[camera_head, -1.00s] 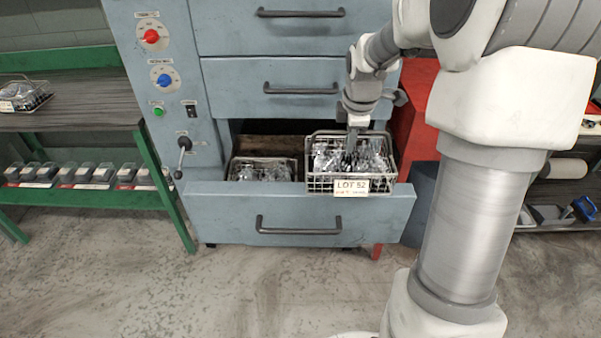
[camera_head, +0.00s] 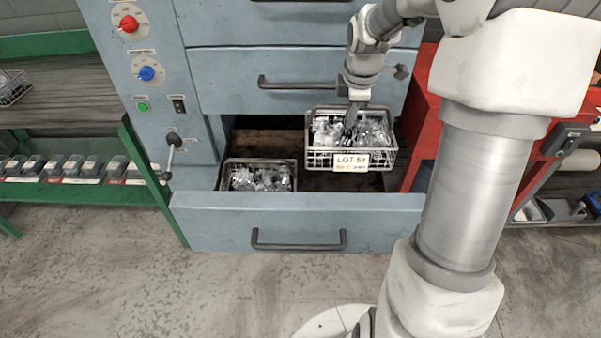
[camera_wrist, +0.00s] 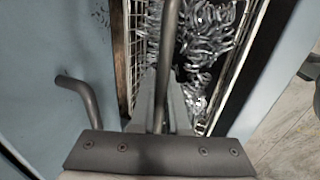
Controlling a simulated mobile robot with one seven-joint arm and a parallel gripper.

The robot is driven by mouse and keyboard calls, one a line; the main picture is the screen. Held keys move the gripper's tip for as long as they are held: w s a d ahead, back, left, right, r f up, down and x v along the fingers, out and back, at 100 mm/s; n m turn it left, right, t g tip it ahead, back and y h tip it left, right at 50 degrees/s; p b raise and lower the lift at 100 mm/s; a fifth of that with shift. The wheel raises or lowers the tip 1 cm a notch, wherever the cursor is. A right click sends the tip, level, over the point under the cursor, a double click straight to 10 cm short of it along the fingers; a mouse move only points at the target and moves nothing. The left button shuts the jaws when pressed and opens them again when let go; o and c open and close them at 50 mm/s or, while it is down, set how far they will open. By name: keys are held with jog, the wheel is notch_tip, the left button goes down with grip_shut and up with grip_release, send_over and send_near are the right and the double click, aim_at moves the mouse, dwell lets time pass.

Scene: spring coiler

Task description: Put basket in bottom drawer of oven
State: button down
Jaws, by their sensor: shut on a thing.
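The wire basket (camera_head: 376,158) is full of metal springs and carries a "LOT 52" label. My gripper (camera_head: 351,127) is shut on the basket and holds it level at the right side of the open bottom drawer (camera_head: 297,222) of the blue-grey oven. The basket looks to be over the drawer's inside, with bare drawer floor showing to its left and below it. In the wrist view the basket's springs and mesh (camera_wrist: 205,50) lie under my fingers (camera_wrist: 160,95). The fingertips are partly hidden among the springs and a bar.
A second wire basket of springs (camera_head: 258,177) sits in the drawer's left part. Closed drawers with bar handles (camera_head: 312,83) are above. A red cabinet (camera_head: 425,125) stands close on the right, and a green-framed bench (camera_head: 70,110) on the left.

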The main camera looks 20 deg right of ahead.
aim_at(351, 140)
jog(key=f+b, duration=0.1)
jog(key=f, duration=0.1)
jog(key=f+b, duration=0.1)
jog(key=f, duration=0.1)
jog(key=f+b, duration=0.1)
jog(key=f, duration=0.2)
jog(key=shift+s, duration=0.3)
notch_tip(351, 140, down, 10)
jog(key=b, duration=0.3)
jog(key=shift+r, duration=0.25)
jog(key=shift+f, duration=0.1)
jog(key=c, duration=0.9)
grip_release()
jog(key=p+v, duration=0.3)
jog(key=v, duration=0.9)
jog(key=shift+a, duration=0.15)
